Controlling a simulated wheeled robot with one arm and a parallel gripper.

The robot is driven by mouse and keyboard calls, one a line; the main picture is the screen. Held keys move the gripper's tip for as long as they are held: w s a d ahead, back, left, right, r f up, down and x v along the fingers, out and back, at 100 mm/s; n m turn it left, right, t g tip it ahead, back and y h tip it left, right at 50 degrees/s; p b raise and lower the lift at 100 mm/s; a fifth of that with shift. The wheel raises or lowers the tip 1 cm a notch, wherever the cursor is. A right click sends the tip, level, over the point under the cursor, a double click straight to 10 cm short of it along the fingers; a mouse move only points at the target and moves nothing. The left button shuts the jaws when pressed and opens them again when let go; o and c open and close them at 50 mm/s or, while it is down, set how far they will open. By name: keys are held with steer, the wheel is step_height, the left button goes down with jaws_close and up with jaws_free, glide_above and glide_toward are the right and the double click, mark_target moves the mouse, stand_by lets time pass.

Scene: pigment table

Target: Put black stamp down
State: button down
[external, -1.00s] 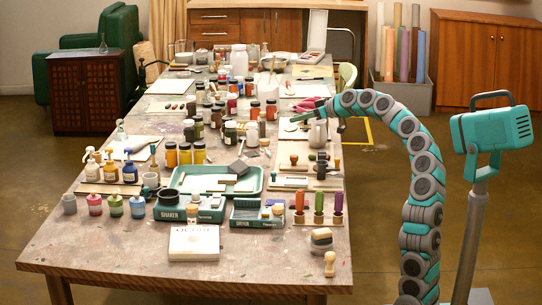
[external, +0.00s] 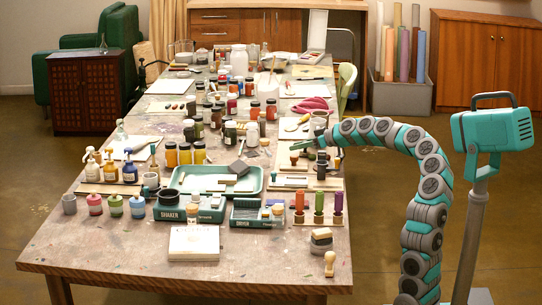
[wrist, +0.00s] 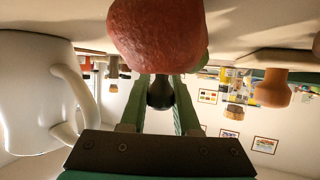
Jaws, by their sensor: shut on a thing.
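My gripper (wrist: 165,105) shows in the wrist view with its two green fingers close together around a dark, narrow part of the black stamp (wrist: 160,90). A red rounded mass (wrist: 155,30) hides the fingertips; I cannot tell whether it joins the stamp. In the external view my gripper (external: 303,145) is low over the right side of the table, by a board with several small stamps (external: 294,158). The held stamp is too small to make out there, and I cannot tell whether it touches the board.
A white mug (wrist: 35,90) stands close at the left in the wrist view, and a brown knobbed thing (wrist: 273,88) is at the right. A green tray (external: 185,182) lies left of the board. A pink cloth (external: 314,105) lies behind my gripper.

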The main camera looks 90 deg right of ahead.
steer(key=shift+f+b, duration=0.2)
steer(key=shift+b, duration=0.1)
steer(key=c, duration=0.6)
jaws_free()
steer(key=shift+c, duration=0.2)
steer(key=shift+r, duration=0.15)
steer(key=shift+s+r+p, duration=0.1)
steer(key=shift+r+p, duration=0.05)
steer(key=shift+p, duration=0.15)
steer(key=b+v, duration=0.1)
steer(key=v, duration=1)
steer(key=shift+r, duration=0.1)
steer(key=shift+o, duration=0.4)
steer(key=shift+s+a+r, duration=0.1)
steer(key=shift+s+a, duration=0.05)
steer(key=shift+s, duration=0.15)
